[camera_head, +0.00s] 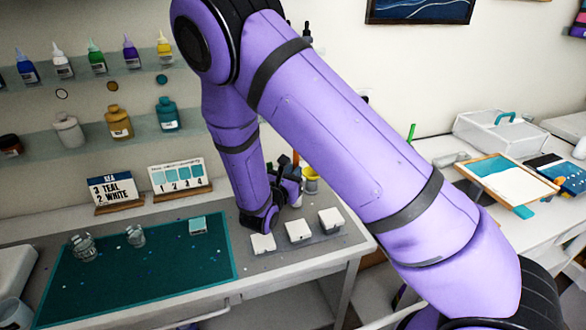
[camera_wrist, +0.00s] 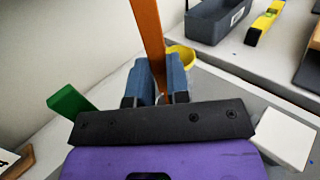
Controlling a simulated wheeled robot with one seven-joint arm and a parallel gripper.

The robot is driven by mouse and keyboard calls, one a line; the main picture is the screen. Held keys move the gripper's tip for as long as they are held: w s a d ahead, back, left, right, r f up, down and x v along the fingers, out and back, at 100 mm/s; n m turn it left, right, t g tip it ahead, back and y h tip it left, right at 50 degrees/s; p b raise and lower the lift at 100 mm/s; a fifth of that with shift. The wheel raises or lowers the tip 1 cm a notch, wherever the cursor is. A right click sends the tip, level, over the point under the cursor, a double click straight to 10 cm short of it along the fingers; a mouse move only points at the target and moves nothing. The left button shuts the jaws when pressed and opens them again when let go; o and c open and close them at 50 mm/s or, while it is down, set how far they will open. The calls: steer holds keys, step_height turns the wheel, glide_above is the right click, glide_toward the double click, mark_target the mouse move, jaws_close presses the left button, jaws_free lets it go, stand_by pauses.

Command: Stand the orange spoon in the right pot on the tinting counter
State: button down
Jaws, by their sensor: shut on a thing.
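My gripper (camera_wrist: 163,82) is shut on the orange spoon (camera_wrist: 147,28), whose handle rises upright between the blue fingers. In the head view my gripper (camera_head: 291,188) is partly hidden by my arm, and a bit of the orange spoon (camera_head: 295,158) shows above it. A yellow pot (camera_head: 311,184) stands just right of the gripper on the grey counter. In the wrist view the yellow pot (camera_wrist: 184,54) shows behind the fingers. The spoon's lower end is hidden, so I cannot tell whether it is inside a pot. Other pots may be hidden.
White-topped blocks (camera_head: 299,231) sit in a row near the counter's front. A green handle (camera_wrist: 68,103) stands left of the gripper in the wrist view. A teal mat (camera_head: 150,268) with small glass jars lies left. Two cards (camera_head: 180,177) stand at the back.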

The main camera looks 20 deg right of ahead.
steer(key=shift+f, duration=0.2)
steer(key=c, duration=1)
jaws_free()
steer(key=shift+a, duration=0.1)
steer(key=v, duration=1)
steer(key=shift+s+a, duration=0.15)
steer(key=shift+s, duration=0.1)
